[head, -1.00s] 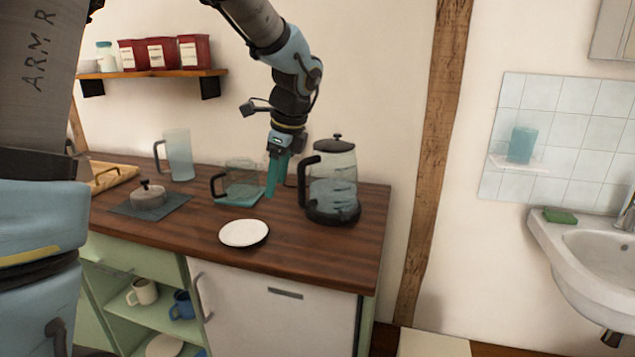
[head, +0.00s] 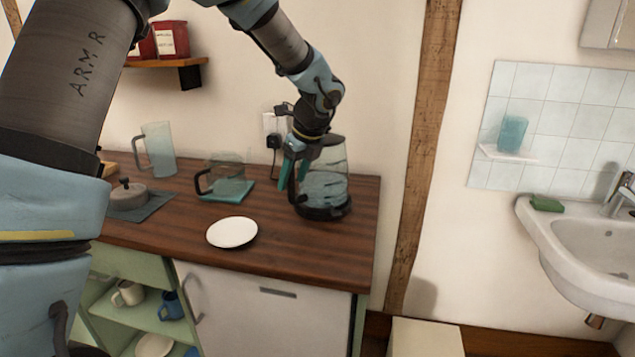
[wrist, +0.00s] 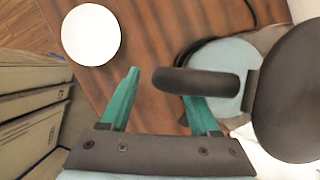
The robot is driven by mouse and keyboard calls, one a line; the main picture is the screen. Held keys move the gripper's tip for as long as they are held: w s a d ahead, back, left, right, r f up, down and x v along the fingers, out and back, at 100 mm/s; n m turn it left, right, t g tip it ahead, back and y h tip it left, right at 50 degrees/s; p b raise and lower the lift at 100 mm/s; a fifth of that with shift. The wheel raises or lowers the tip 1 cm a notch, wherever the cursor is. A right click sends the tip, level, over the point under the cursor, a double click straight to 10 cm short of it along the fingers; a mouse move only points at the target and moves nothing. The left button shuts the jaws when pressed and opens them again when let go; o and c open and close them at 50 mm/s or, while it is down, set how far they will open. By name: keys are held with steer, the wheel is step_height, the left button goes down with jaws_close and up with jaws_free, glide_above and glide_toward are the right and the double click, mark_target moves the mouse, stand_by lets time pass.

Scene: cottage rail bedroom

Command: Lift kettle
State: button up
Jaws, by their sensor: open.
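The kettle (head: 325,187) is a clear glass jug with a black base, lid and handle, standing upright near the right end of the wooden counter. My gripper (head: 291,177) is open at the kettle's left, handle side, and its arm covers part of the lid. In the wrist view, the black handle (wrist: 205,82) crosses in front of the right finger's tip, and its free end reaches toward the gap between the teal fingers (wrist: 160,88). The dark round part at the right looks like the lid (wrist: 295,90). I cannot tell whether a finger touches the handle.
A glass jug (head: 228,181) on a teal mat stands left of the kettle. A white plate (head: 232,232) lies in front. A frosted jug (head: 158,150) and a grey lidded pot (head: 128,195) stand farther left. A wall socket with a plug (head: 275,128) is behind.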

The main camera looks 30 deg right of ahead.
steer(key=shift+x, duration=1.35)
steer(key=shift+c, duration=0.4)
jaws_close()
steer(key=shift+d+r, duration=0.1)
steer(key=shift+r, duration=0.05)
